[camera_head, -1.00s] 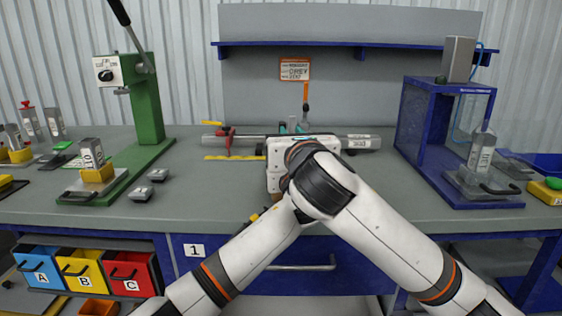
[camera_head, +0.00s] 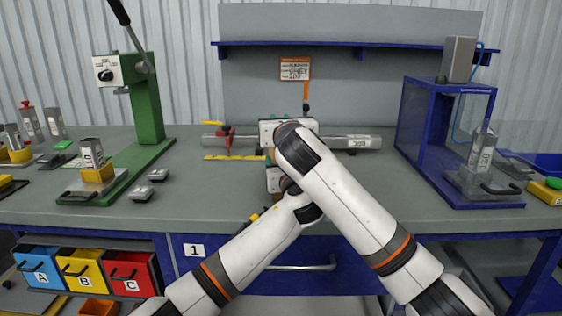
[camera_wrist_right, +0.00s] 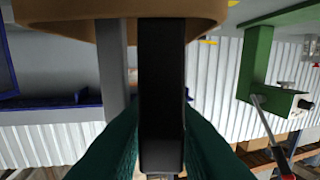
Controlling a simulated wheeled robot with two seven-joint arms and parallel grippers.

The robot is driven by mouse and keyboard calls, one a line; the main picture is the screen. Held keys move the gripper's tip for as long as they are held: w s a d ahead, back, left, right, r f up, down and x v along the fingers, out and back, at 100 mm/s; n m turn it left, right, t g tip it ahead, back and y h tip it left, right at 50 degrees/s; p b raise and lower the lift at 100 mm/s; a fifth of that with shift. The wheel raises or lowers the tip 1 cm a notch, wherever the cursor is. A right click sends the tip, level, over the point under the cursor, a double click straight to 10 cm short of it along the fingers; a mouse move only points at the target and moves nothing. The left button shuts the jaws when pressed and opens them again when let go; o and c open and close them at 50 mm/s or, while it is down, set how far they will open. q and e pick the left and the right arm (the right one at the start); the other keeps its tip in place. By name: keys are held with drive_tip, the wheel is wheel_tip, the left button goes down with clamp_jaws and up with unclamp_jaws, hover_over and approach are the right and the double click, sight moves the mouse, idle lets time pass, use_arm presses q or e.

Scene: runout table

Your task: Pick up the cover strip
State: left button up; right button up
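A long grey bar (camera_head: 340,141) with a white label lies across the back of the bench, and a thin yellow strip (camera_head: 231,157) lies in front of its left part. I cannot tell which piece is the cover strip. My right gripper's white body (camera_head: 287,129) is over the grey bar's middle; its fingertips are hidden in the head view. In the right wrist view, its dark green fingers (camera_wrist_right: 162,150) flank a black bar (camera_wrist_right: 162,90) below a tan rounded piece (camera_wrist_right: 60,10); a grip is unclear. My left gripper (camera_head: 269,160) is closer to me, mostly hidden behind my right arm.
A red clamp-like piece (camera_head: 225,138) sits at the grey bar's left part. A green press (camera_head: 148,105) stands left and a blue frame (camera_head: 415,125) right. An orange-and-white tag (camera_head: 295,68) hangs at the back.

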drive_tip(key=shift+c, duration=0.2)
clamp_jaws()
wheel_tip(320, 180, up, 28)
idle(0.4)
idle(0.4)
use_arm(q)
drive_tip(key=o, duration=1)
drive_tip(key=shift+o, duration=0.2)
